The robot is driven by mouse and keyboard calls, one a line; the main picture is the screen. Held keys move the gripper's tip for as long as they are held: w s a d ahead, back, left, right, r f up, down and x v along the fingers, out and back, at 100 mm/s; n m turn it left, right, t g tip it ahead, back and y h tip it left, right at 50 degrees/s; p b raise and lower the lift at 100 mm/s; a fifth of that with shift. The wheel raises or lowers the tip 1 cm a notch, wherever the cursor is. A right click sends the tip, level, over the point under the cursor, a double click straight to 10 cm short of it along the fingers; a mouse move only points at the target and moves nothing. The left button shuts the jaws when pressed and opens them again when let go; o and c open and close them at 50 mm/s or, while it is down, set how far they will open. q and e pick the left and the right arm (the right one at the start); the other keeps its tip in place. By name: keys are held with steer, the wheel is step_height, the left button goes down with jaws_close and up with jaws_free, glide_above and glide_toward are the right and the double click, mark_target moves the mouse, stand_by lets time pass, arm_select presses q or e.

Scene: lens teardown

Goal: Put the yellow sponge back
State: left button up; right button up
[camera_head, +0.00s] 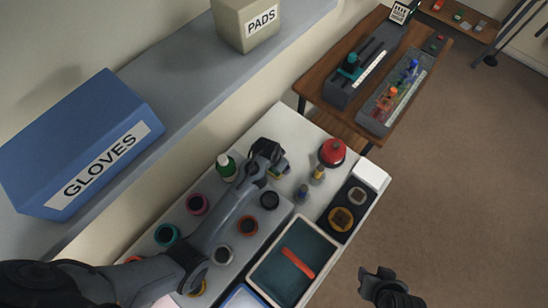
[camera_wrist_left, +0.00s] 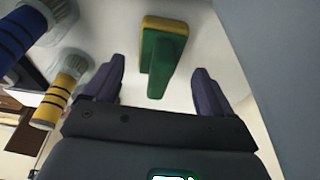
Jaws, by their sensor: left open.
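In the left wrist view the sponge (camera_wrist_left: 165,26), yellow with a green block and upright green grip on it, sits on a pale surface. My left gripper (camera_wrist_left: 157,88) is open, with one dark finger on each side of the green grip's near end. In the head view my left gripper (camera_head: 268,152) is low over the back of the white bench and hides most of the sponge. My right gripper (camera_head: 380,278) is at the bottom right, off the bench; its jaw gap is unclear.
Blue-banded (camera_head: 302,193) and yellow-banded (camera_head: 317,174) handles stand close right of my left gripper, near a red dome-topped item (camera_head: 332,151). A green bottle (camera_head: 226,168) stands left. A teal tray (camera_head: 264,270) holds a red-orange bar. A shelf (camera_head: 190,95) runs behind.

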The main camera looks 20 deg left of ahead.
arm_select(q)
steer(key=v, duration=0.8)
steer(key=shift+s+r+p, duration=0.15)
steer(key=shift+p, duration=0.2)
